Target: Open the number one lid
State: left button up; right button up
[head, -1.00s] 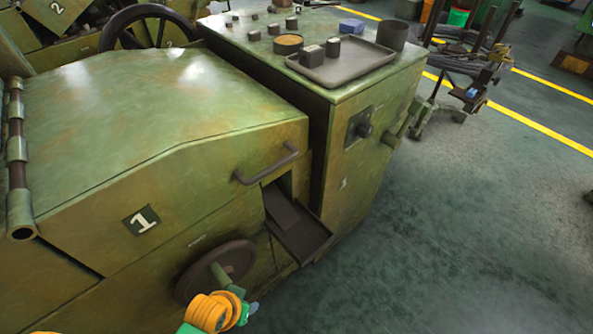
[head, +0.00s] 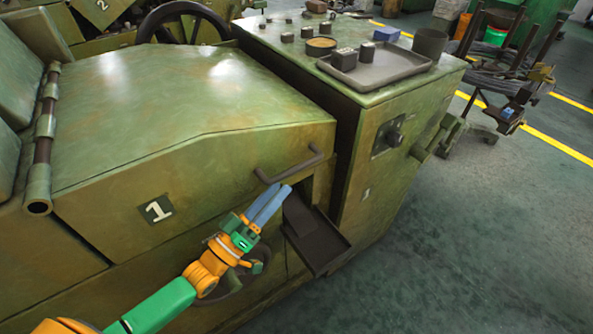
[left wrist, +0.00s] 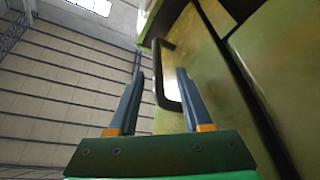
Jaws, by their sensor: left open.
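The number one lid (head: 190,110) is a green, worn metal cover marked with a "1" plate, and it is closed. Its dark bar handle (head: 290,165) sits on the front edge at the right. My left gripper (head: 272,202) is just below and in front of the handle, fingers pointing up toward it. My right gripper is not in view.
A dark chute tray (head: 318,243) juts out right of my gripper. A handwheel (head: 225,285) is partly hidden behind my arm. A control cabinet (head: 400,125) with a metal tray (head: 375,68) on top stands at the right.

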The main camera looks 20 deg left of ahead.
aim_at(296, 166)
pick_arm(q)
jog(key=x, duration=0.6)
jog(key=shift+r+p, duration=0.3)
jog(key=shift+p, duration=0.05)
jog(key=shift+w+d+r, duration=0.1)
jog(key=shift+w+d, duration=0.15)
jog(key=shift+w, duration=0.2)
grip_shut()
dwell(0.5)
